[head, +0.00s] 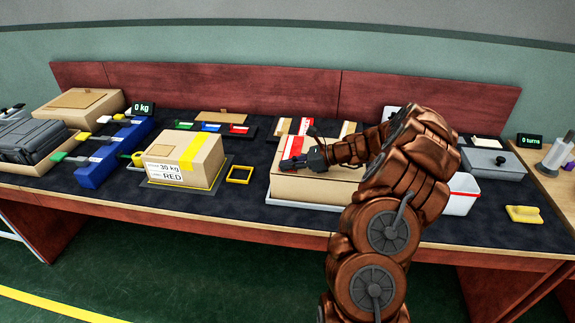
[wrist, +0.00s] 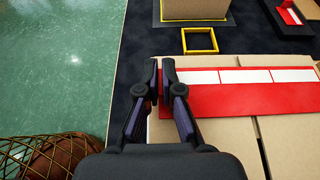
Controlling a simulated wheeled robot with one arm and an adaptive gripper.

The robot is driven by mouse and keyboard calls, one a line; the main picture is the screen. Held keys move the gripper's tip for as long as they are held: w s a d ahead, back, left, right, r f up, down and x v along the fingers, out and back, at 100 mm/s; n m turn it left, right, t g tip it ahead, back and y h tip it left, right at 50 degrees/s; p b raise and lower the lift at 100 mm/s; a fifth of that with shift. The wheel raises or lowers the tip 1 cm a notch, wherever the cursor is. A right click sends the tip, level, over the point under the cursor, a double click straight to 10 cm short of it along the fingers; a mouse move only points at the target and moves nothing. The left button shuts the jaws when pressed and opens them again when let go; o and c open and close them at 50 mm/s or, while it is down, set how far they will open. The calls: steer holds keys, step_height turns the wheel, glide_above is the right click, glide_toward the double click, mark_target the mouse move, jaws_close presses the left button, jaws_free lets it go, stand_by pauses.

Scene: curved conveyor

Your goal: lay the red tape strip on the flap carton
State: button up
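The flap carton (head: 325,184) is a tan box right of the table's middle; its top flaps and a seam show in the wrist view (wrist: 225,145). The red tape strip (wrist: 245,99), red with white panels along one side, extends over the carton top across the seam; it also shows in the head view (head: 291,147). I cannot tell whether it touches the top along its whole length. My gripper (wrist: 159,68) has its fingers almost together at the strip's near end and appears shut on it; the exact contact is hidden. It also shows in the head view (head: 290,163).
A yellow square frame (head: 240,174) lies left of the carton. Beyond it is a labelled carton (head: 187,156) with yellow tape. A white bin (head: 459,200) stands to the right and a yellow block (head: 524,214) lies farther right. Racks of coloured strips (head: 211,128) are behind.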

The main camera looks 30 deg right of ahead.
steer(key=o, duration=0.5)
steer(key=v, duration=1.2)
stand_by(0.4)
